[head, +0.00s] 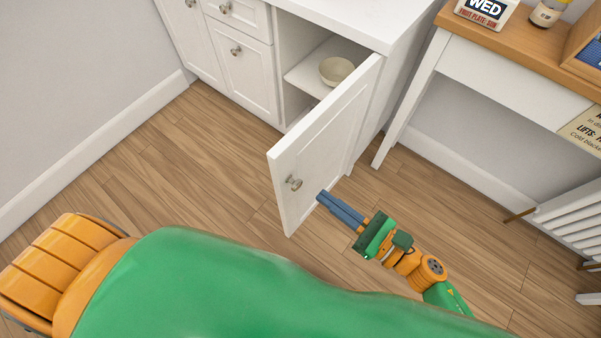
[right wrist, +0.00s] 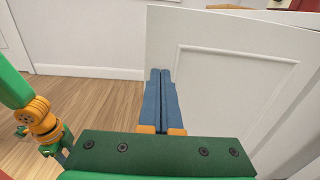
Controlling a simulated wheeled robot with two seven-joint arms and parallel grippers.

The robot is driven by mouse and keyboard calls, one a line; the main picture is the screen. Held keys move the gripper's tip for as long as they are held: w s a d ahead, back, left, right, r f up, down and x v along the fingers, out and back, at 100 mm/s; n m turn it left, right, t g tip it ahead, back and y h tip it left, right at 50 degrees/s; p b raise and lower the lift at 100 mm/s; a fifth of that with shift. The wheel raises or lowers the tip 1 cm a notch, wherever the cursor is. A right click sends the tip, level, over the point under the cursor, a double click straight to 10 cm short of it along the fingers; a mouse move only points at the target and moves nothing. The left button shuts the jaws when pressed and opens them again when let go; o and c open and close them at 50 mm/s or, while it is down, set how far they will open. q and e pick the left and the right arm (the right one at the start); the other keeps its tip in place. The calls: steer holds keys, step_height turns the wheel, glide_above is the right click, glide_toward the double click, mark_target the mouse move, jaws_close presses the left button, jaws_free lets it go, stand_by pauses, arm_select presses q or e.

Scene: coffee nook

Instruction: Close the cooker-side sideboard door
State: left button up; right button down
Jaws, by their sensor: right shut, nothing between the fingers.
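The sideboard door (head: 325,140) is white with a framed panel and stands wide open, swung out from the right side of an open compartment. Its round metal knob (head: 293,183) is near the free edge. My right gripper (head: 320,196) has its blue fingers shut and empty, close to the outer face near the free lower corner. In the right wrist view the shut fingers (right wrist: 160,72) point along the door face (right wrist: 235,75), overlapping its free edge. I cannot tell whether they touch it. The knob does not show there.
The open compartment holds a cream bowl (head: 337,71) on its shelf (head: 310,72). Closed drawers (head: 247,77) are to its left. A wooden-topped table (head: 530,50) and a white slatted piece (head: 575,220) stand at right. The wooden floor left of the door is clear.

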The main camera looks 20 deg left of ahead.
mark_target(288, 170)
steer(key=x, duration=0.8)
steer(key=shift+p, duration=0.3)
